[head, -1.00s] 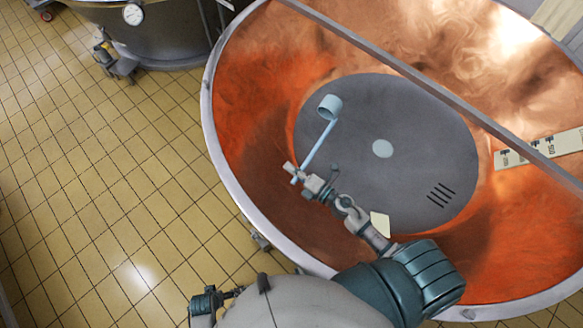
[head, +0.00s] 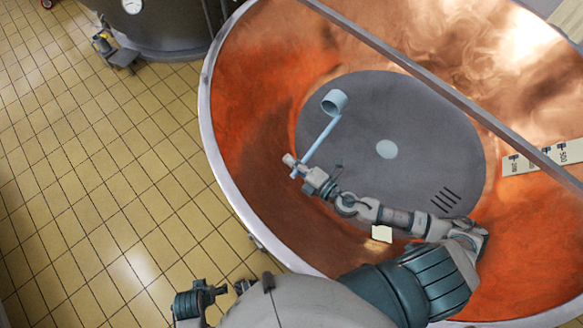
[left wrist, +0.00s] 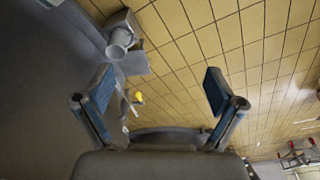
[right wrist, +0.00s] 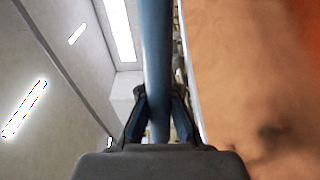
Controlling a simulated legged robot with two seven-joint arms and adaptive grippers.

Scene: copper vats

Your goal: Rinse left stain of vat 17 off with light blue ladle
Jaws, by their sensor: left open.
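The light blue ladle (head: 318,143) is in my right gripper (head: 299,169), which is shut on its handle. Its cup (head: 334,102) points up and away, over the vat's grey bottom. The right wrist view shows the blue handle (right wrist: 156,70) between the fingers (right wrist: 158,110). The copper vat (head: 240,85) fills the right of the head view; its number is not readable. A darker brownish area (head: 268,135) shows on its left inner wall; I cannot tell if this is the stain. My left gripper (left wrist: 158,75) is open and empty, above the floor outside the vat.
A grey bar (head: 420,75) crosses over the vat. A marked scale strip (head: 545,155) is on the right wall. A pale patch (head: 381,233) lies beside my right forearm. Another vat (head: 160,28) with a gauge stands at top left.

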